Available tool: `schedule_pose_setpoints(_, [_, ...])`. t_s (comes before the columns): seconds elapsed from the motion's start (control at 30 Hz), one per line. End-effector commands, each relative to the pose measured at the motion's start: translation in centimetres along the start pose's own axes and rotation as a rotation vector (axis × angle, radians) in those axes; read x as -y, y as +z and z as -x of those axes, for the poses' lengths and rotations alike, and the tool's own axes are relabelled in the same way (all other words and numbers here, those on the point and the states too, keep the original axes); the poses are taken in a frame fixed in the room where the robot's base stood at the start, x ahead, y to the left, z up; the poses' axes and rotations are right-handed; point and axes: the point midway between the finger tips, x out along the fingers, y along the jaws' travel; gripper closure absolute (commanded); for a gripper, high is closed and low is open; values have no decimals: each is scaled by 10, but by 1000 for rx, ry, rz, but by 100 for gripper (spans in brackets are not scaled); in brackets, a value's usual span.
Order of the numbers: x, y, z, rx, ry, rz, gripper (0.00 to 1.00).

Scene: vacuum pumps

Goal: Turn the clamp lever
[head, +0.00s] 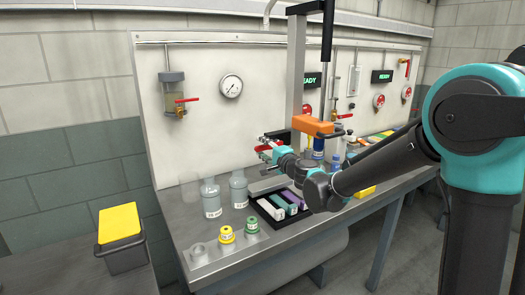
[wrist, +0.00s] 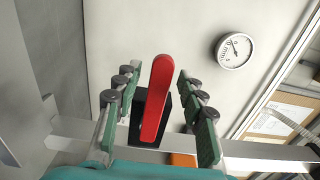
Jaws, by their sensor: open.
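In the wrist view a red clamp lever (wrist: 156,100) stands upright in front of a black block (wrist: 137,122). My gripper (wrist: 158,78) is open. One green-padded finger is on each side of the lever, with a visible gap on both sides. In the head view my gripper (head: 270,150) is beside the tall post, just left of an orange block (head: 312,125). Red parts show around the fingers there, but I cannot tell which is the lever.
A tall grey post (head: 297,65) rises behind my gripper. Bottles (head: 211,199) and a black tray (head: 264,207) stand on the bench below. Gauges and red-handled valves are on the back panel (head: 255,95). A yellow-lidded box (head: 119,222) is at left.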

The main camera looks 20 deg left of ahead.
Motion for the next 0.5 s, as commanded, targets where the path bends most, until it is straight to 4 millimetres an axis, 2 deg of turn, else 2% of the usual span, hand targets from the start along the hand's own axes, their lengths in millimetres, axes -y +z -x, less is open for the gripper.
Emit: schedule_pose_setpoints(0.5, [0,-1,10,-1,0,-2,60])
